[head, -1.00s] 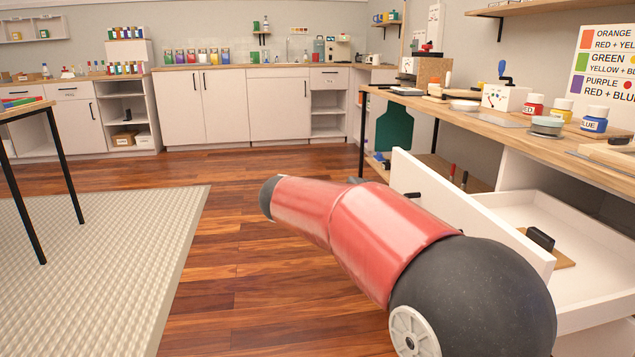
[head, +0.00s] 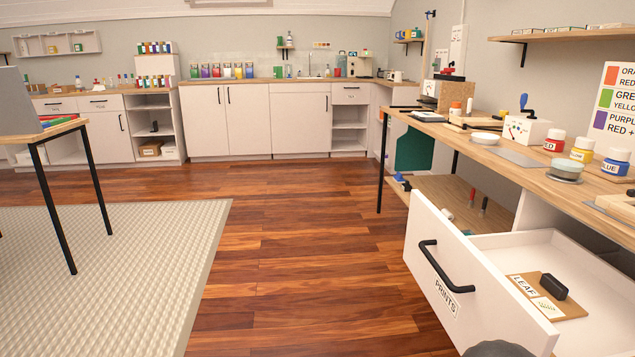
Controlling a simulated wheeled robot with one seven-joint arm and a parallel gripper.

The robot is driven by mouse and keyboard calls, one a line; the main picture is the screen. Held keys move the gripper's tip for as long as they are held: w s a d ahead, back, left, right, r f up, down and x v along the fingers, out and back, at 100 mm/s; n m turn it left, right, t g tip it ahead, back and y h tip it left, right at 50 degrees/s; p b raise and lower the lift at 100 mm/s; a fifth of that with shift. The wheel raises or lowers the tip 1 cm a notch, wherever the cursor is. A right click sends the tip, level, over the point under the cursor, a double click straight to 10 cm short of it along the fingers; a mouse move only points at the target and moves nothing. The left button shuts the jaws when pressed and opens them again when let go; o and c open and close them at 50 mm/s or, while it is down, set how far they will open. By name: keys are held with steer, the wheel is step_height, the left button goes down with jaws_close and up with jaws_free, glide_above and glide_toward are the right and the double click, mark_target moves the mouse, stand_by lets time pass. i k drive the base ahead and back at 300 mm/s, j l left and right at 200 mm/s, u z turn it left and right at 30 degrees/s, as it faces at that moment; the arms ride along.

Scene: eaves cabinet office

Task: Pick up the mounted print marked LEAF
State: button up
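The mounted print marked LEAF (head: 571,309) lies flat in an open white drawer (head: 497,242) at the lower right of the head view. It is a brown board with white label pieces, one reading LEAF, and a black knob-like block (head: 553,286) standing on it. The drawer front carries a black bar handle and a PRINTS label. My gripper is not in view. Only a dark rounded part of my arm shows at the bottom edge, in front of the drawer.
A wooden counter (head: 520,158) runs above the drawer, with RED, yellow and BLUE paint jars (head: 616,161) and a white device (head: 524,129) on it. Wooden floor left of the drawer is clear. A black-legged table (head: 40,133) stands on a pale mat at left.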

mark_target(546, 292)
steer(key=l, duration=0.8)
steer(key=k+l+u, duration=0.15)
steer(key=l, duration=0.6)
